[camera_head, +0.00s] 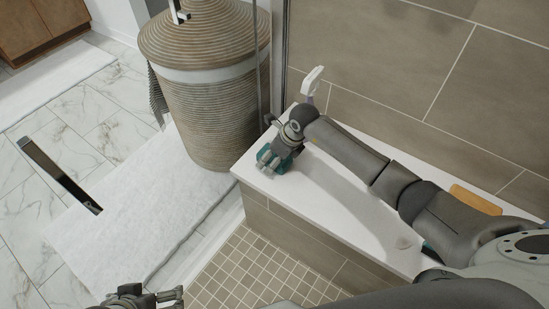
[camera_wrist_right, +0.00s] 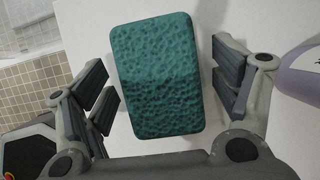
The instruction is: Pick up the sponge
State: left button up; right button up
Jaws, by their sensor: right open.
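The sponge (camera_wrist_right: 155,75) is a teal, pitted block with rounded corners. In the right wrist view it lies between the two open fingers of my right gripper (camera_wrist_right: 168,92), with a gap on each side. In the head view the right gripper (camera_head: 276,156) is over the sponge (camera_head: 265,154) at the left end of the white ledge, hiding much of it. My left gripper (camera_head: 150,298) is at the bottom edge of the head view, cut off by the frame; its jaws are unclear.
The white ledge (camera_head: 335,200) runs along the tiled wall. A white bottle (camera_head: 312,82) stands behind the right gripper; a lilac bottle side shows in the wrist view (camera_wrist_right: 300,75). A wooden piece (camera_head: 475,200) lies farther right. A woven basket (camera_head: 205,85) stands left of the ledge.

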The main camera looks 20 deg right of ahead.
jog(key=shift+f, duration=0.1)
dwell(0.6)
jog(key=c, duration=0.9)
